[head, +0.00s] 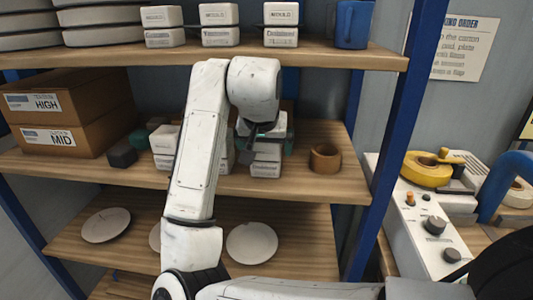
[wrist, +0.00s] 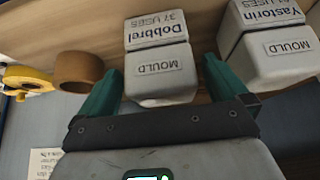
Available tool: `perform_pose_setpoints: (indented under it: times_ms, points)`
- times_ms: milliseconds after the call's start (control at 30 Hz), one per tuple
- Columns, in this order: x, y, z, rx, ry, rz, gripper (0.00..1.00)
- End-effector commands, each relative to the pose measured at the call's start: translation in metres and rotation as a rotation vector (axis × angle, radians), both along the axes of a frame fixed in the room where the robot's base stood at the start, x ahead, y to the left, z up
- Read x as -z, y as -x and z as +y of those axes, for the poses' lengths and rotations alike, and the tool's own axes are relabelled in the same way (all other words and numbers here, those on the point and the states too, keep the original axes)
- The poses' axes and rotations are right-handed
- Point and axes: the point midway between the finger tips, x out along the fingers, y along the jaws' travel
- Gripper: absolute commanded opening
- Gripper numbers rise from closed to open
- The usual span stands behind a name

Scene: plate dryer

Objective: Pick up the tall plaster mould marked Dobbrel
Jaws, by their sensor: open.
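The plaster mould marked Dobbrel (wrist: 158,72) is a white two-part block with "Dobbrel 37 USES" on one part and "MOULD" on the other. The lettering is upside down in the wrist view. In the head view the mould (head: 265,168) stands on the middle shelf, partly hidden by my arm. My gripper (wrist: 160,68) is open, its teal fingers on either side of the mould, with a visible gap at the right finger. Whether the left finger touches cannot be told. In the head view the gripper is mostly hidden behind my wrist.
A mould marked Yastorin (wrist: 268,40) stands close beside the right finger. A brown tape roll (head: 325,158) is on the other side. More moulds (head: 280,25) stand on the upper shelf (head: 200,57) above. Cartons (head: 62,120) fill the left of the middle shelf. Blue posts (head: 385,150) frame it.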

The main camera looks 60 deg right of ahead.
Motion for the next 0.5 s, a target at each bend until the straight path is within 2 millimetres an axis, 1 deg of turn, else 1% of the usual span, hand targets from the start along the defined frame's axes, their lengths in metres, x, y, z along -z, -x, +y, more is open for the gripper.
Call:
perform_pose_setpoints:
  times_ms: [33, 100, 233, 333, 500]
  points:
    - [0.008, -0.001, -0.003, -0.001, -0.003, 0.004, 1.00]
    - [0.017, -0.003, -0.008, -0.001, -0.001, 0.005, 1.00]
    - [0.030, -0.006, -0.016, -0.001, -0.002, 0.004, 1.00]
    - [0.035, -0.007, -0.019, 0.000, 0.000, 0.002, 1.00]
    - [0.036, -0.008, -0.019, -0.001, 0.000, 0.001, 1.00]
